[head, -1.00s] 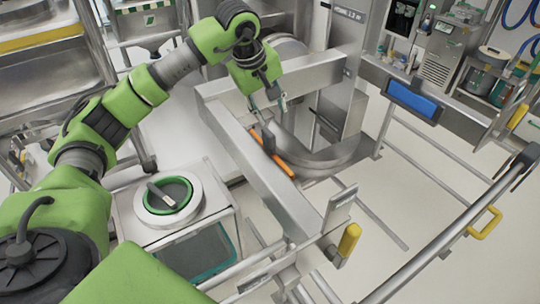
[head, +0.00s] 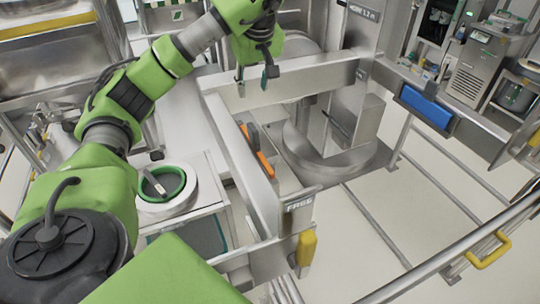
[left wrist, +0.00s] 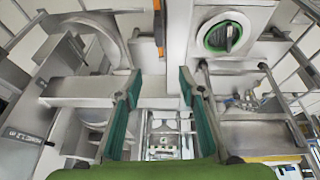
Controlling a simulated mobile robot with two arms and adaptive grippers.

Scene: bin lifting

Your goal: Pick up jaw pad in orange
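The orange jaw pad (head: 265,164), a slim orange bar with a dark grey part at its far end, lies inside the metal frame, against its long beam. In the left wrist view an orange strip (left wrist: 157,6) shows at the top edge, cut off by the picture. My left gripper (head: 255,78) is above the far corner of the frame, apart from the orange piece. In the left wrist view its two teal-padded fingers (left wrist: 161,84) stand wide apart with nothing between them. My right gripper is not in view.
The metal frame's long beam (head: 236,160) runs beside the orange piece. A round steel base (head: 340,160) stands to its right. A white unit with a green ring (head: 165,184) is at the left. A yellow handle (head: 306,248) sits at the frame's near end.

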